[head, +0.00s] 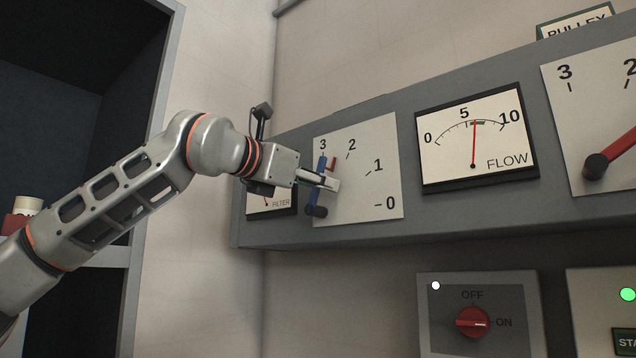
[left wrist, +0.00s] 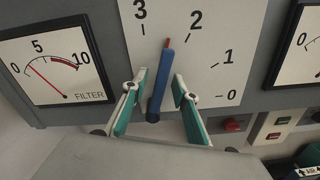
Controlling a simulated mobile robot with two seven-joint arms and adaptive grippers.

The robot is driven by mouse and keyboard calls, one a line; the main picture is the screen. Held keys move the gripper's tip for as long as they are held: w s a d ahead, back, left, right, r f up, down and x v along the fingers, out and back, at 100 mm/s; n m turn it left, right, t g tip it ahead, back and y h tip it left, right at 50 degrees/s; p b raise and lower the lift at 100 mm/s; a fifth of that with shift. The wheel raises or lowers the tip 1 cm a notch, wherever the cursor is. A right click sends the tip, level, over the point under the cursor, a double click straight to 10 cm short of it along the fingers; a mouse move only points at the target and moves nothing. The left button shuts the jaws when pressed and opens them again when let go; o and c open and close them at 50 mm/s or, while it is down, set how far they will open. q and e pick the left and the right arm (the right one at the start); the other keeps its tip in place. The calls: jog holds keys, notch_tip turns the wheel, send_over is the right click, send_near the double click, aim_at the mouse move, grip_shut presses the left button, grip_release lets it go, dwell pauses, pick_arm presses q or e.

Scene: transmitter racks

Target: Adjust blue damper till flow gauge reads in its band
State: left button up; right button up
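The blue damper (head: 318,187) is a lever on a white scale plate marked 0 to 3. In the left wrist view the blue damper (left wrist: 160,82) has a red tip lying between 3 and 2. My left gripper (head: 330,181) is at the lever. In the left wrist view its fingers (left wrist: 159,78) stand open on either side of the lever, with a gap showing on both sides. The flow gauge (head: 478,150) has its red needle a little past 5, at the short dark green band; its exact place in the band is hard to tell. My right gripper is out of view.
A filter gauge (left wrist: 52,68) is left of the damper plate. A larger dial with a red lever (head: 610,155) is at the far right. Below are a red OFF/ON knob (head: 473,322) and a green-lit panel (head: 600,310). A dark open cabinet (head: 60,110) stands at the left.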

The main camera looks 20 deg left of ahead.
pick_arm(q)
jog(key=v, duration=1.2)
dwell(0.5)
